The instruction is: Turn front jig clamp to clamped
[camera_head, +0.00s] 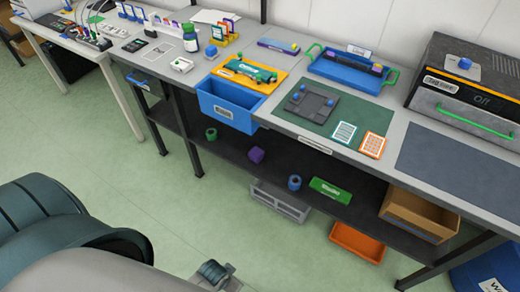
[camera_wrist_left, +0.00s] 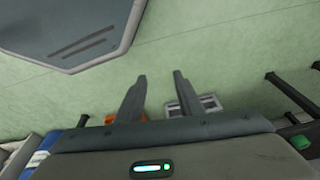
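A dark grey jig plate (camera_head: 310,104) lies on a green mat (camera_head: 350,120) on the workbench in the head view. My right gripper is not in view.
A blue open drawer (camera_head: 228,107) juts from the bench front, left of the mat. A blue tray (camera_head: 345,72) with green handles lies behind the jig. White and orange cards (camera_head: 373,145) lie at the mat's front right. A dark oven-like box (camera_head: 465,88) stands at right.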

